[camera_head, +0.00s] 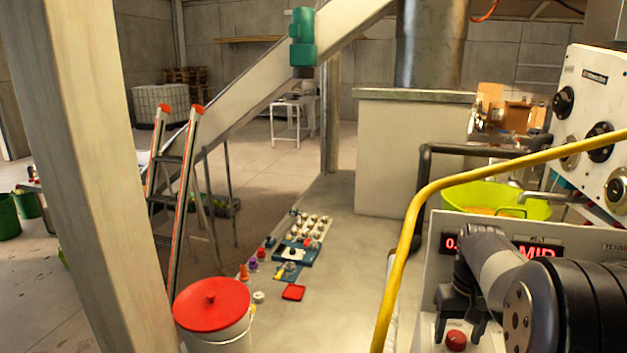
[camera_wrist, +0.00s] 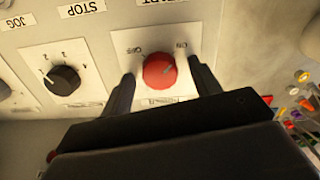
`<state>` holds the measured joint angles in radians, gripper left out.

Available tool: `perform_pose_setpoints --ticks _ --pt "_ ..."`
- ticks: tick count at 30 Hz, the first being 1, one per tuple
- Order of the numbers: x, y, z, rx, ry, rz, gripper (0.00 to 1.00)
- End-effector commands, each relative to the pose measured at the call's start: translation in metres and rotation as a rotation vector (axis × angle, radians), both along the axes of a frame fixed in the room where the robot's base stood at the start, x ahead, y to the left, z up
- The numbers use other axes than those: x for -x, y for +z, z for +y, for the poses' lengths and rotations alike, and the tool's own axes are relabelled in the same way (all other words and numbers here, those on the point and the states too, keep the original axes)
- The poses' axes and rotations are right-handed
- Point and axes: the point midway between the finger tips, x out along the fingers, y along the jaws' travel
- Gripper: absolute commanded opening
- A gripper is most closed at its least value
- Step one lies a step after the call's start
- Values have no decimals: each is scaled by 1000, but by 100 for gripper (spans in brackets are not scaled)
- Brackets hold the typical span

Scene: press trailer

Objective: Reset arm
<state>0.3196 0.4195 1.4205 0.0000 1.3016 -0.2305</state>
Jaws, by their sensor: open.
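My gripper (camera_head: 460,322) is at the lower right of the head view, over a pale panel with a red knob (camera_head: 456,340). In the wrist view my gripper (camera_wrist: 162,82) is open, with one dark finger on each side of the red knob (camera_wrist: 159,70). A gap seems to show between each finger and the knob; I cannot tell how deep the fingertips reach. The knob sits on a white plate with small labels, partly covered by the fingers. My arm comes in from the right edge of the head view.
A black selector knob (camera_wrist: 63,79) is left of the red one. A yellow rail (camera_head: 412,215) rises close to my arm. A white control box (camera_head: 590,130) with dials and a yellow-green tub (camera_head: 495,201) stand behind. A red-lidded bucket (camera_head: 212,303) is at lower left.

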Motion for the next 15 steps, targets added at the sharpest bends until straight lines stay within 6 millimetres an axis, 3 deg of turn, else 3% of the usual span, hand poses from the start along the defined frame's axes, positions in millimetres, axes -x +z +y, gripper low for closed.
perform_pose_setpoints --ticks 15 --pt "0 -2 0 1 411 -1 59"
